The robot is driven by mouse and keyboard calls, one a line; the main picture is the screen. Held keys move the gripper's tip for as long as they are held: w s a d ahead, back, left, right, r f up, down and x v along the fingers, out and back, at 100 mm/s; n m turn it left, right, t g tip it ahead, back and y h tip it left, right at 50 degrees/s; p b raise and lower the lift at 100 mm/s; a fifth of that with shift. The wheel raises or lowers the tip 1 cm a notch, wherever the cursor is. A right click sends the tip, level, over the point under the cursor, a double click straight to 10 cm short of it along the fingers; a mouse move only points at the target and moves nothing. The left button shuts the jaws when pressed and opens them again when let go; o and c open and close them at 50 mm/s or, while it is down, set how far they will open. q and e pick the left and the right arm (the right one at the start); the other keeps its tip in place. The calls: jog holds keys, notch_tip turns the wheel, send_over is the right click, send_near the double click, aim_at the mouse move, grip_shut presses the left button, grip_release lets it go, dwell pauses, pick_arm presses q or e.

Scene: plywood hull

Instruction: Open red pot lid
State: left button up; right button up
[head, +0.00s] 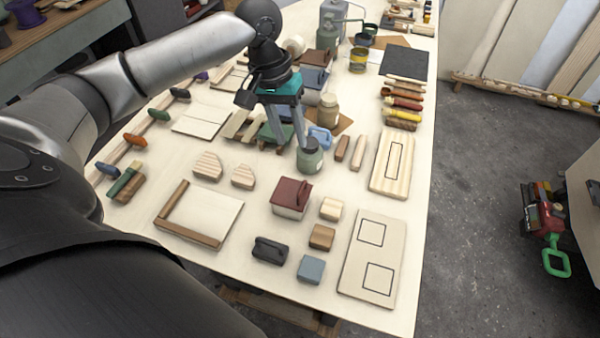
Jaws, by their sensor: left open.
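A small box-shaped pot with a dark red lid (292,191) and a pale lower body (287,212) stands on the plywood table. The lid sits on the body and has a raised grip on top. My left gripper (288,140) points down from a teal-banded wrist, behind and above the red-lidded pot in the picture. Its two grey fingers are apart, and nothing shows held between them. A green-grey jar (310,158) stands beside the fingertips; whether they touch it I cannot tell. My right gripper is not in view.
Wooden blocks (322,237), a blue-grey block (310,269) and a dark block (269,249) stand near the pot. An L-shaped wooden frame (188,239) lies left, an outlined board (372,259) right. Tools and jars crowd the far table.

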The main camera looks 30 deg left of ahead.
aim_at(303, 183)
pick_arm(q)
jog(key=f, duration=0.4)
jog(key=d+f, duration=0.1)
jog(key=f, duration=0.3)
jog(key=d+f, duration=0.1)
jog(key=f, duration=0.3)
jog(key=shift+w+d+f+b, duration=0.2)
jog(key=shift+w+f+b, duration=0.1)
jog(key=shift+b, duration=0.1)
grip_shut()
dwell(0.7)
